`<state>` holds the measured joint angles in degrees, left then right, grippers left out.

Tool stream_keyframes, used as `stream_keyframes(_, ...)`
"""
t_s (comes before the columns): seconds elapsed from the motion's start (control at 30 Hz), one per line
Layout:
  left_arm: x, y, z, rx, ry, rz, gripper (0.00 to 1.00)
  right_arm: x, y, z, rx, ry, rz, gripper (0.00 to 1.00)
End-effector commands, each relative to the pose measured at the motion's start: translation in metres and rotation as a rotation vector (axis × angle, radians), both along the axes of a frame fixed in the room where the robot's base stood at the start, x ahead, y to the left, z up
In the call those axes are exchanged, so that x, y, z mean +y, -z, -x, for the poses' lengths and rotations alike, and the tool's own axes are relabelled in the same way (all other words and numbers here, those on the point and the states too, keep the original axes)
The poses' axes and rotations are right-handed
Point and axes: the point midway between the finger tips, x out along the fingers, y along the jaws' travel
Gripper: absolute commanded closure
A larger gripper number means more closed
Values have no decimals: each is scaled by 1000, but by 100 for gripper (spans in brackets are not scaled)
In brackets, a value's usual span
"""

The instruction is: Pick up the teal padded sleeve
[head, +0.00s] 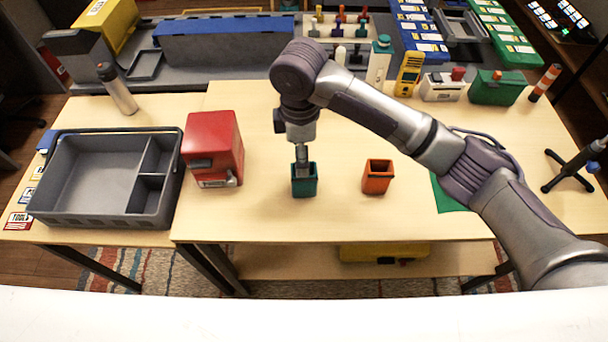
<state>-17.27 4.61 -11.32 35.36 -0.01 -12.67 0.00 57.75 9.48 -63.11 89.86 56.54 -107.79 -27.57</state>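The teal padded sleeve (304,188) stands upright on the light wood table, near its front middle. It looks like a small open-topped square box. My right gripper (302,164) points straight down at it, with its fingertips at or just inside the sleeve's open top. The fingertips are small and partly hidden by the sleeve's rim, so I cannot tell whether they are shut on a wall of it. My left gripper is not in view.
An orange sleeve (377,178) stands to the right of the teal one. A red box-shaped device (213,148) stands to the left, beside a grey divided tray (100,221). A green mat (447,196) lies partly under my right arm. The back is crowded with bins and bottles.

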Motion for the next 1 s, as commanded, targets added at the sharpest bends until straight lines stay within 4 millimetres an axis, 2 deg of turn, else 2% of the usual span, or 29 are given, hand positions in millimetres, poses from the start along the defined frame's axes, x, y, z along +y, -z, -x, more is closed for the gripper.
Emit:
stream_keyframes(0.03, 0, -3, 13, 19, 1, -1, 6, -1, 10, 1, 2, 2, 1, 25)
stream_keyframes(0.1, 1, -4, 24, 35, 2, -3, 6, -1, 22, 0, 2, 3, 1, 25)
stream_keyframes(0.17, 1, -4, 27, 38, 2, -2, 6, -1, 30, 0, 0, 3, 0, 25)
stream_keyframes(0.27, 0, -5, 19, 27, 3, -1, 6, -1, 39, 0, -1, 1, 0, 25)
stream_keyframes(0.4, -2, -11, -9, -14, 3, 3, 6, -2, 47, 0, 0, 3, 0, 25)
stream_keyframes(0.5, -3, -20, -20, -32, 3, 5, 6, -6, 60, 1, 1, 4, 2, 25)
stream_keyframes(0.7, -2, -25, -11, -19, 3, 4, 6, -8, 88, 1, -2, 3, 0, 25)
stream_keyframes(0.87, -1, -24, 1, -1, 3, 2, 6, -7, 94, 1, -3, 2, -2, 25)
stream_keyframes(1.0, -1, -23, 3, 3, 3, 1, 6, -7, 94, 1, -4, 2, -2, 25)
